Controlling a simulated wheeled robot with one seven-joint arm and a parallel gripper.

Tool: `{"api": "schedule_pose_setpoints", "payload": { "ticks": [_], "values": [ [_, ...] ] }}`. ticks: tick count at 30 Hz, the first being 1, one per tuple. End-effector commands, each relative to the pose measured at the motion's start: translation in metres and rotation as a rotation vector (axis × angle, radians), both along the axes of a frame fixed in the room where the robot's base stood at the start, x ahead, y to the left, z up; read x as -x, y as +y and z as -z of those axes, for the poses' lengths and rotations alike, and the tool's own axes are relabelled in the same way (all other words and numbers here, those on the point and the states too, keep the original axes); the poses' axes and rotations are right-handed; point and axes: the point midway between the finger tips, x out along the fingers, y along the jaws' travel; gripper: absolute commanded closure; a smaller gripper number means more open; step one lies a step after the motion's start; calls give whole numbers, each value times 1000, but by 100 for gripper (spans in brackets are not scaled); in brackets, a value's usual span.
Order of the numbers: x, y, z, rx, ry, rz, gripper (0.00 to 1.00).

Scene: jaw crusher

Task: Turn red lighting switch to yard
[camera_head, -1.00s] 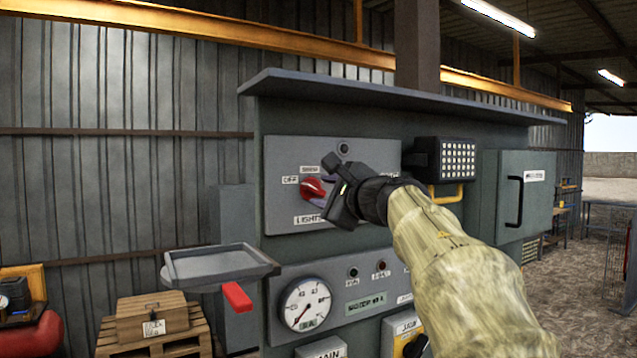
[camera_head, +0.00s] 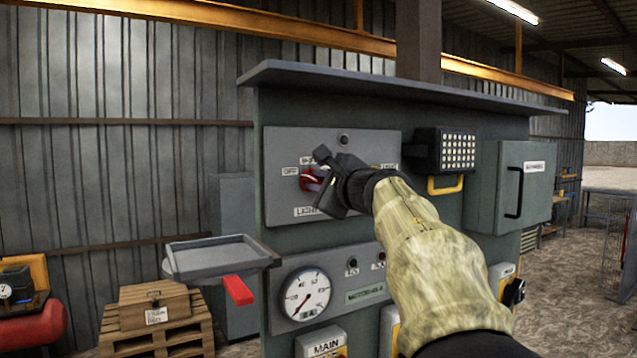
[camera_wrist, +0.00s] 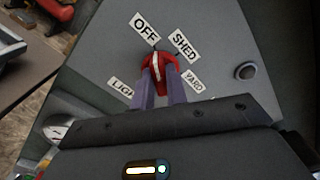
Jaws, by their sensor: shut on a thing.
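The red lighting switch (camera_head: 307,181) sits on the grey lights panel (camera_head: 282,148); my gripper partly covers it in the head view. In the wrist view the red knob (camera_wrist: 170,76) has a white pointer line that points up, between the OFF label (camera_wrist: 144,28) and the SHED label (camera_wrist: 184,43), seemingly nearer OFF. The YARD label (camera_wrist: 193,81) is to the right of the knob. My gripper (camera_head: 320,183) is at the panel, shut on the knob, with one finger on each side of it in the wrist view (camera_wrist: 160,82).
A floodlight (camera_head: 445,152) with a yellow handle and a closed grey cabinet (camera_head: 524,185) are right of the panel. A pressure gauge (camera_head: 306,293) and lower controls are below. A grey tray (camera_head: 222,257) with a red handle juts out at left.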

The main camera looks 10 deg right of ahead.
Motion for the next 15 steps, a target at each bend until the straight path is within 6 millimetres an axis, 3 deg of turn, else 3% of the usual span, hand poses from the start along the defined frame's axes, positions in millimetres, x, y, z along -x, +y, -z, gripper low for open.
{"api": "schedule_pose_setpoints", "payload": {
  "ticks": [15],
  "values": [
    [0, 0, 0, -211, 69, -1, 100]
  ]
}}
